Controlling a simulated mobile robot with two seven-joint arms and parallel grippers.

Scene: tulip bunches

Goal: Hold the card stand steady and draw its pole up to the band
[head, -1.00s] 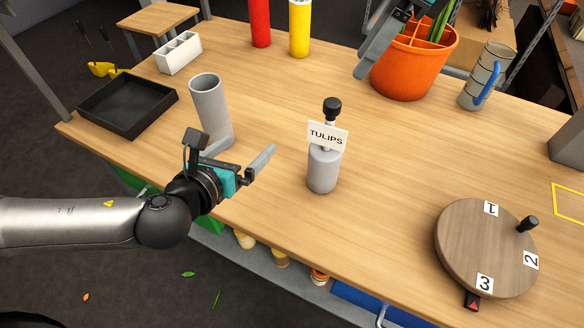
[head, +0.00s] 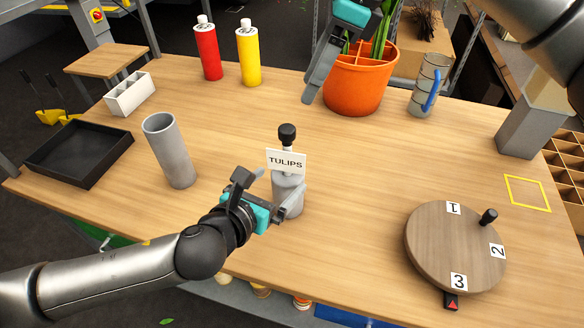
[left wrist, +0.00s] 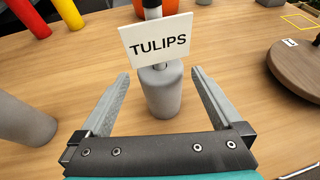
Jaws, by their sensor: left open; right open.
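The card stand (head: 291,196) has a grey cylindrical base, a white card reading TULIPS (head: 286,161) and a black knob (head: 287,133) on top. It stands upright on the table. My left gripper (head: 273,195) is open at the stand's base. In the left wrist view the grey base (left wrist: 161,92) is between and a little beyond the two open fingers (left wrist: 160,92), with gaps at both sides. My right gripper (head: 316,90) is open above the table, in front of the orange pot and away from the stand. No band on the pole can be made out.
A grey cylinder (head: 168,150) stands left of the stand. A wooden turntable (head: 450,250) with number labels is at the right. A black tray (head: 80,152) is at left.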

